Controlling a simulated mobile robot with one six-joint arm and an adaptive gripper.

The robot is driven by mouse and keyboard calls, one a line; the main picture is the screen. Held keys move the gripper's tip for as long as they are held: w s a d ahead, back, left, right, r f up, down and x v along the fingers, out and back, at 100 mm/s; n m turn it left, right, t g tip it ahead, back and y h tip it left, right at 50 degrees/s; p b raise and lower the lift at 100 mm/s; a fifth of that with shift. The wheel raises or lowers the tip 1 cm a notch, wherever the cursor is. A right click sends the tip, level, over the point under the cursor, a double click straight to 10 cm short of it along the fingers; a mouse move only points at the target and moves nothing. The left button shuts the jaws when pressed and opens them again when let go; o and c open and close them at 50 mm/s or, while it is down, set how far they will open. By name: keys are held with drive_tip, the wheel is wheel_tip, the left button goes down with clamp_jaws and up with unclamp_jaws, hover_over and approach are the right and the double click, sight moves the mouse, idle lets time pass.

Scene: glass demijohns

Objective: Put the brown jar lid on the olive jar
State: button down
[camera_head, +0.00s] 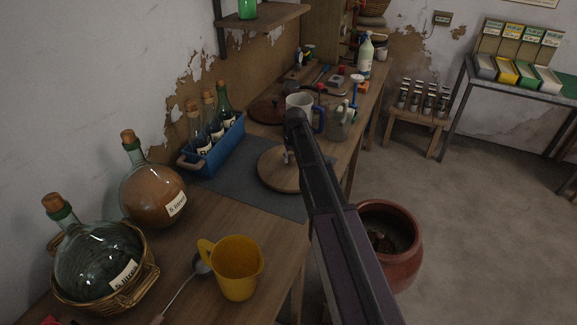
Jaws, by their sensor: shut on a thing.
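A round light-brown wooden lid (270,181) is at the right edge of the grey mat on the bench, partly behind my arm. My gripper (289,157) is at the middle of this lid and shut on it, seemingly at its knob; the fingertips are mostly hidden by the arm. I cannot tell whether the lid rests on the mat or is slightly raised. A wide reddish-brown jar (404,262), seemingly the olive jar, stands open on the floor right of the bench, with dark contents. A darker brown round lid (262,112) lies farther back on the bench.
A blue crate (222,149) of corked bottles stands left of the lid. A white mug (299,101) and a glass jug (340,124) stand behind. A yellow jug (236,268) and demijohns (152,197) are nearer. Floor right of the jar is clear.

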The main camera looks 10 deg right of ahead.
drive_tip(key=shift+r+p, duration=1.1)
drive_tip(key=shift+p, duration=0.05)
idle(0.5)
drive_tip(key=shift+r+p, duration=2.35)
drive_tip(key=shift+r, duration=0.05)
drive_tip(key=shift+d, duration=0.1)
